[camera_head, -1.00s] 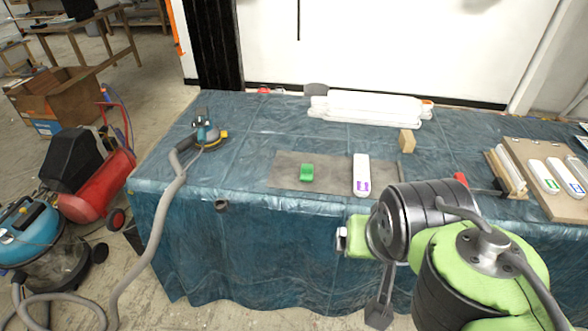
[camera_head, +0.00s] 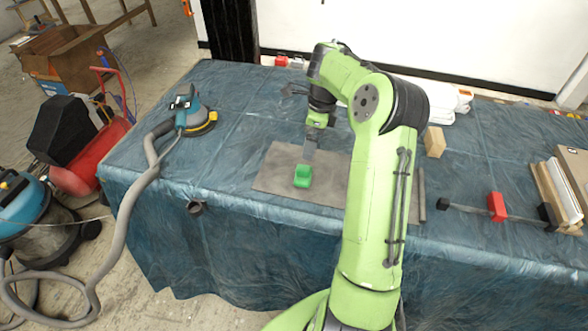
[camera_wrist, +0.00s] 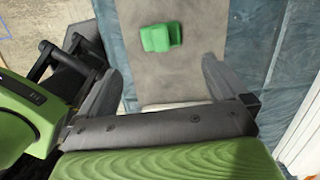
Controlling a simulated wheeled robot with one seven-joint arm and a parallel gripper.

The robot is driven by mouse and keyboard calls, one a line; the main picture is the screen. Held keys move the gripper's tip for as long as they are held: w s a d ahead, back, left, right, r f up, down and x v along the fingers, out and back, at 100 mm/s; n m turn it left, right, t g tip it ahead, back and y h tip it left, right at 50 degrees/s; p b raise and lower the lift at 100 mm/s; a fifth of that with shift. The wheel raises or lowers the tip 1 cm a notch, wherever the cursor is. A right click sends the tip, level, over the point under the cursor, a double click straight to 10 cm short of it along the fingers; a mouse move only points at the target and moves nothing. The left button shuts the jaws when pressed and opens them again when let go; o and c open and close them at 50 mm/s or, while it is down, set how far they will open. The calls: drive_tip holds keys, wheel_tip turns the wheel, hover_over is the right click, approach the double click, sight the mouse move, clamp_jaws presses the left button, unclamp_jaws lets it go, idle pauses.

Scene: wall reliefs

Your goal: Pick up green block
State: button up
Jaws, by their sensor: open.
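The green block (camera_head: 303,176) lies on a grey mat (camera_head: 270,183) on the blue-covered table. It has a notched, curved shape. In the wrist view the green block (camera_wrist: 161,36) sits ahead of the fingertips, between their lines and slightly left of centre. My gripper (camera_wrist: 162,75) is open and empty, with its two fingers spread apart. In the head view my gripper (camera_head: 311,146) hangs just behind and above the block, apart from it as far as I can tell. My arm hides part of the mat's right side.
A blue sander (camera_head: 192,115) with a grey hose stands at the left of the table. A wooden block (camera_head: 434,142) and a clamp with red parts (camera_head: 496,207) lie to the right. White pieces (camera_head: 450,102) lie behind my arm. The mat around the block is clear.

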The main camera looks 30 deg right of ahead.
sight(304, 168)
drive_tip(key=f, duration=0.3)
drive_tip(key=f+b, duration=0.1)
drive_tip(key=f, duration=0.2)
drive_tip(key=a+f+b, duration=0.1)
drive_tip(key=f, duration=0.2)
drive_tip(key=shift+w+a+f, duration=0.1)
drive_tip(key=shift+w+f, duration=0.2)
drive_tip(key=shift+w, duration=0.1)
drive_tip(key=f, duration=0.1)
drive_tip(key=f+b, duration=0.1)
drive_tip(key=f, duration=0.2)
drive_tip(key=shift+w+f+b, duration=0.25)
drive_tip(key=shift+w+b, duration=0.05)
drive_tip(key=shift+a+r, duration=0.1)
drive_tip(key=shift+c, duration=0.8)
drive_tip(key=c, duration=0.7)
